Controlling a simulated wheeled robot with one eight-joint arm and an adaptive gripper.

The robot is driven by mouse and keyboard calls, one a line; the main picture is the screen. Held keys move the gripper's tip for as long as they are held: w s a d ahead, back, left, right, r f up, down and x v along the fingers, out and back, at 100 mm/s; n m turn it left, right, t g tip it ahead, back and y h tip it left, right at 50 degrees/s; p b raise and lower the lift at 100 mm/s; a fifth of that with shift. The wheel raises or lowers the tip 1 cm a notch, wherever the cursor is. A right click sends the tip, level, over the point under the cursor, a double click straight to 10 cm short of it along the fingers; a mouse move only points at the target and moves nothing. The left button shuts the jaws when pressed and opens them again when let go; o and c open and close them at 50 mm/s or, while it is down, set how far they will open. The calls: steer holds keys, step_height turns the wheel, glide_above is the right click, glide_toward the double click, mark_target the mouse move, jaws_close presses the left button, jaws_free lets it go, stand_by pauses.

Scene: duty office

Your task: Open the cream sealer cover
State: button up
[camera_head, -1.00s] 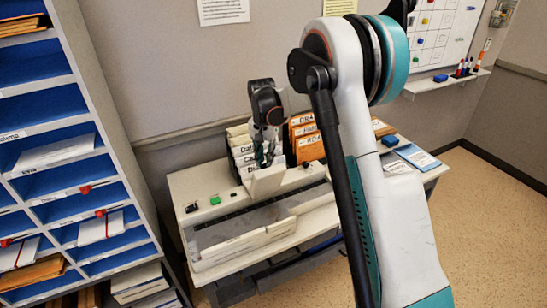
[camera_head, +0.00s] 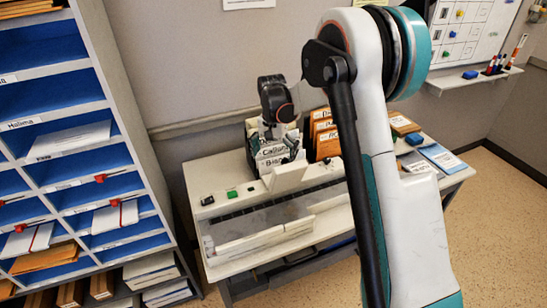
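The cream sealer (camera_head: 222,212) stands on the table by the wall. It has a black button, a green button (camera_head: 232,194) and a long dark slot across its top. A pale, partly see-through panel (camera_head: 262,240) runs along its front. A raised cream block (camera_head: 283,179) stands at the back of its top, and I cannot tell whether this belongs to the cover. My gripper (camera_head: 276,156) is just above and behind this block. Its fingers look spread apart with nothing between them. I cannot tell whether they touch the block.
Labelled cream folders stand behind my gripper, with orange folders (camera_head: 325,136) to their right. A blue-and-white booklet (camera_head: 441,156) lies at the table's right end. A blue pigeonhole shelf (camera_head: 90,165) stands close on the left. My arm hides part of the table.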

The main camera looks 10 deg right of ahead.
steer(key=w+f, duration=0.2)
steer(key=shift+w+d+f, duration=0.2)
steer(key=shift+d+f, duration=0.15)
steer(key=shift+c, duration=0.3)
steer(key=shift+w+d+f, duration=0.2)
steer(key=shift+w+f, duration=0.3)
steer(key=shift+w, duration=0.1)
steer(key=shift+w+d+f, duration=0.15)
steer(key=shift+w+f, duration=0.3)
steer(key=shift+w, duration=0.15)
steer(key=c, duration=0.4)
steer(key=shift+w+a+r+g, duration=0.15)
steer(key=shift+w+a, duration=0.15)
steer(key=shift+w, duration=0.15)
steer(key=shift+w+a+f+g, duration=0.15)
steer(key=shift+w+a, duration=0.1)
steer(key=shift+w, duration=0.15)
steer(key=c, duration=0.4)
step_height(320, 180, up, 3)
steer(key=s+a, duration=0.2)
steer(key=s, duration=0.1)
steer(key=shift+c, duration=0.2)
steer(key=w+r+p, duration=0.2)
steer(key=w, duration=0.5)
steer(key=w+r+p, duration=0.2)
steer(key=w, duration=0.5)
steer(key=shift+a+r, duration=0.2)
steer(key=shift+r, duration=0.15)
